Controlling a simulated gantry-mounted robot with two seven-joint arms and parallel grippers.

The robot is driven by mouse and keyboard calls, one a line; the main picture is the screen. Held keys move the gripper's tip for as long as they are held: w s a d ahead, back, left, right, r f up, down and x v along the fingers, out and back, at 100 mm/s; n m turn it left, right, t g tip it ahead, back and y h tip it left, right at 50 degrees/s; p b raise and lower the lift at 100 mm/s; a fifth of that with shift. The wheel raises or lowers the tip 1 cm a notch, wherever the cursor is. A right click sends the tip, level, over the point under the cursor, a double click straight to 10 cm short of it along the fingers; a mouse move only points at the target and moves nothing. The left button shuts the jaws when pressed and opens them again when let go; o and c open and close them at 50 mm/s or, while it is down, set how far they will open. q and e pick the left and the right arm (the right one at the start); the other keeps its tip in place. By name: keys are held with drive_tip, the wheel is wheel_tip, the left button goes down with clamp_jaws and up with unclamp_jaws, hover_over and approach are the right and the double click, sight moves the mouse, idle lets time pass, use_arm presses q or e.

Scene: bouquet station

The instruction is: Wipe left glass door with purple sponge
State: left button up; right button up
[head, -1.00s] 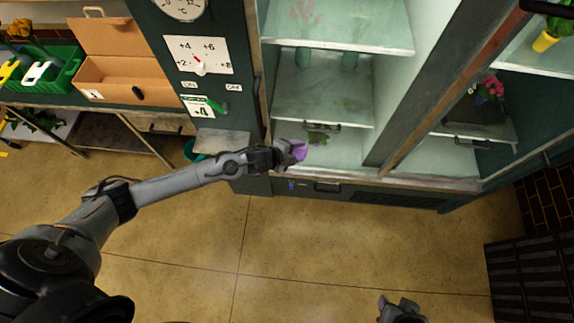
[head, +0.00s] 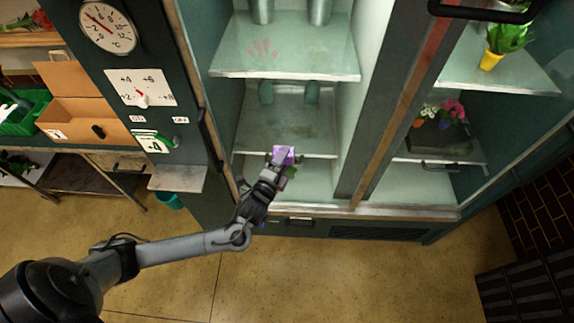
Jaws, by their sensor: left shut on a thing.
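My left gripper (head: 277,163) is shut on the purple sponge (head: 284,154), which sticks up from its fingertips. The gripper is in front of the lower part of the left glass door (head: 290,110) of the green cabinet. I cannot tell whether the sponge touches the glass. A pinkish smudge (head: 263,49) shows in the upper part of this door, and a faint greenish patch shows lower down. Part of the lower door is hidden behind the gripper. My right gripper is not in view.
A dial panel (head: 141,88) and a small ledge (head: 177,179) are left of the door. The right cabinet section holds flowers (head: 442,112) and a yellow pot (head: 491,60). A cardboard box (head: 85,115) stands at the left. The floor in front is clear.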

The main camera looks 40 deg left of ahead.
use_arm(q)
drive_tip(key=shift+w+a+f+b, duration=0.1)
drive_tip(key=shift+w+a+b, duration=0.35)
drive_tip(key=shift+w+a, duration=0.15)
drive_tip(key=w+a, duration=0.1)
drive_tip(key=w+b, duration=0.1)
drive_tip(key=shift+w+a+b, duration=0.3)
drive_tip(key=shift+w+a, duration=0.05)
drive_tip(key=shift+w+a, duration=0.55)
drive_tip(key=shift+w, duration=0.25)
idle(0.5)
drive_tip(key=shift+w+d, duration=0.1)
